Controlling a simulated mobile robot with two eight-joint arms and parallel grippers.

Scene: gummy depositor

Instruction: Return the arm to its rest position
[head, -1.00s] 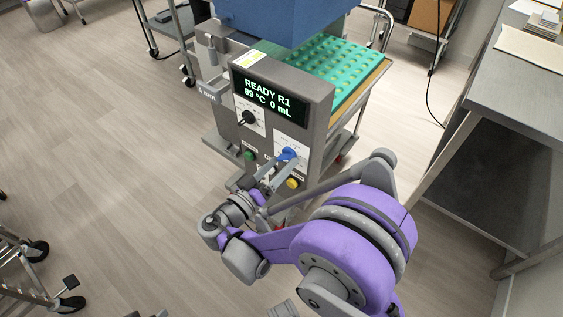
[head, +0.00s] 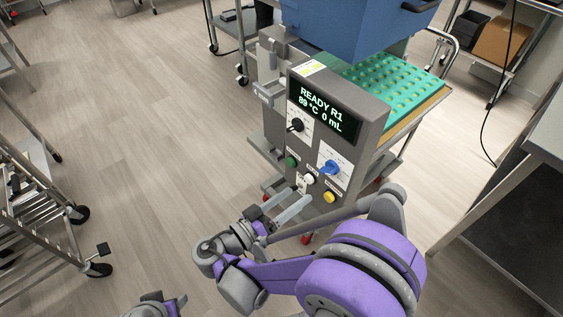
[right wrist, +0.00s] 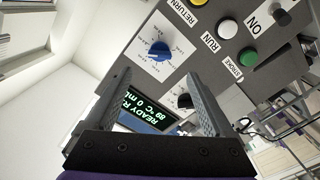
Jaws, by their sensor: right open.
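My right arm, purple and grey, comes in from the lower right in the head view. Its gripper (head: 294,206) is open and empty, in front of the lower part of the depositor's grey control panel (head: 370,122). In the right wrist view the two fingers (right wrist: 160,76) stand wide apart with nothing between them, and the panel lies beyond. The blue knob (head: 331,167) is clear of the fingers; it also shows in the right wrist view (right wrist: 159,50). A small part of my left arm shows at the bottom edge of the head view; its jaws cannot be made out.
The display (head: 321,110) reads READY R1, 89 °C, 0 mL. A black knob (head: 296,125) and green, white and yellow buttons (head: 329,197) are on the panel. A teal mould tray (head: 392,78) lies behind. A wire rack cart (head: 40,215) stands left, a table (head: 510,170) right. Open floor lies between.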

